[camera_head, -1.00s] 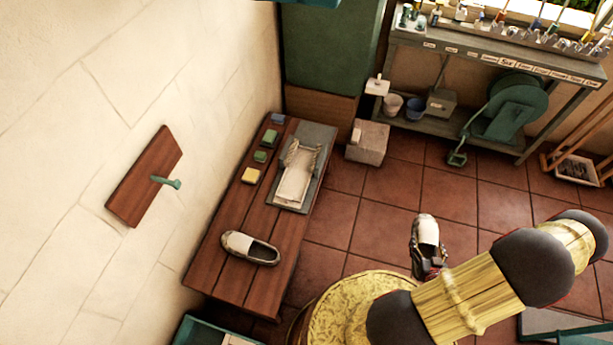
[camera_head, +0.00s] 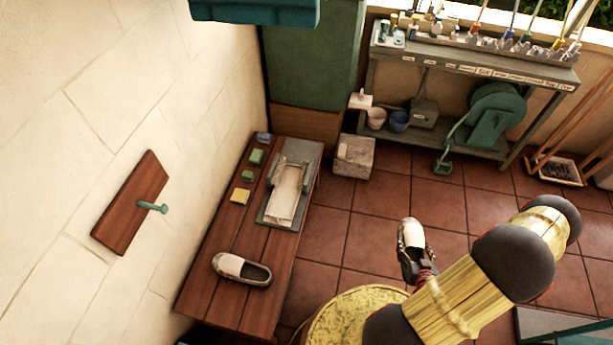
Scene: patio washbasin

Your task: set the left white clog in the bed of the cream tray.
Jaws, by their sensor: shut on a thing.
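My gripper (camera_head: 416,256) is shut on a white clog (camera_head: 411,234) with a dark opening. It holds the clog above the tiled floor, right of the wooden bench; the gripper's fingers are partly hidden by the clog. A second white clog (camera_head: 232,265) with a dark inside and brown sole edge lies on the near part of the bench. The cream tray (camera_head: 286,192), long and shallow, lies on a grey slab at the bench's far right, with grey raised pieces at its far end. Its bed looks empty. The gripper and held clog are apart from the tray.
The wooden bench (camera_head: 219,297) stands along the pale wall. Green and yellow blocks (camera_head: 240,195) lie left of the tray. A wall board with a green peg (camera_head: 152,206) juts out at left. A stone block (camera_head: 354,157) stands beyond the bench. A round yellow top (camera_head: 346,318) is near.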

